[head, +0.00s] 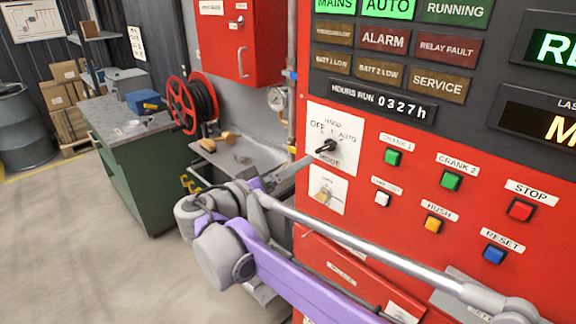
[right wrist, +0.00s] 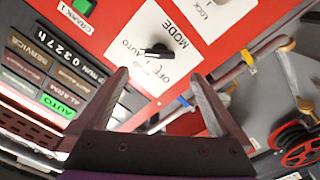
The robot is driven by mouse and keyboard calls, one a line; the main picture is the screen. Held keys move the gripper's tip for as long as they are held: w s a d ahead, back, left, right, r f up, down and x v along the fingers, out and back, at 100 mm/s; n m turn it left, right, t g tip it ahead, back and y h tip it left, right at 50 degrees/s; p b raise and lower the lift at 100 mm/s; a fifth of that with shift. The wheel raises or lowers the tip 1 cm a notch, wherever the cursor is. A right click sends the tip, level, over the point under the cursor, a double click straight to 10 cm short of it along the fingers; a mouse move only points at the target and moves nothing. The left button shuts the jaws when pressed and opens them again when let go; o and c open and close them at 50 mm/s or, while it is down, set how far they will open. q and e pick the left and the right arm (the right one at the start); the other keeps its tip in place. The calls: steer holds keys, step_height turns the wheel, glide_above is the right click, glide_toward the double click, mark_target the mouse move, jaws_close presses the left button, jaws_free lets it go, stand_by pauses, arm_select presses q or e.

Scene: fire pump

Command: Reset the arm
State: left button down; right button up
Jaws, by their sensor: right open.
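My right gripper (head: 304,165) reaches to the left edge of the red control panel (head: 375,185). It is close to the black mode knob (head: 327,146) on its white plate. In the right wrist view my right gripper (right wrist: 158,76) is open, with nothing between its fingers. The mode knob (right wrist: 157,52) shows past the fingertips, roughly midway between them, apart from both. The plate is marked OFF and AUTO. I cannot tell exactly where the knob points. A blue reset button (head: 494,254) sits at the panel's lower right. My left gripper is not in view.
A green cabinet (head: 135,170) stands left of the panel, with a red hose reel (head: 190,102) behind it. The floor at lower left is clear.

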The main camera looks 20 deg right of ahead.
steer(key=s+d+f+n+g+y, duration=0.1)
steer(key=s+d+f+n+y, duration=0.1)
steer(key=s+f+y, duration=0.45)
steer(key=s+d+f+n+g+y, duration=0.15)
steer(key=s+f, duration=0.25)
steer(key=f, duration=0.6)
steer(key=s+a+f+n+t+y, duration=0.1)
steer(key=s+a+f+n+y, duration=0.1)
steer(key=s+a+f+y, duration=0.6)
step_height(320, 180, down, 5)
steer(key=s, duration=0.3)
steer(key=shift+a+t, duration=0.2)
steer(key=shift+t, duration=0.15)
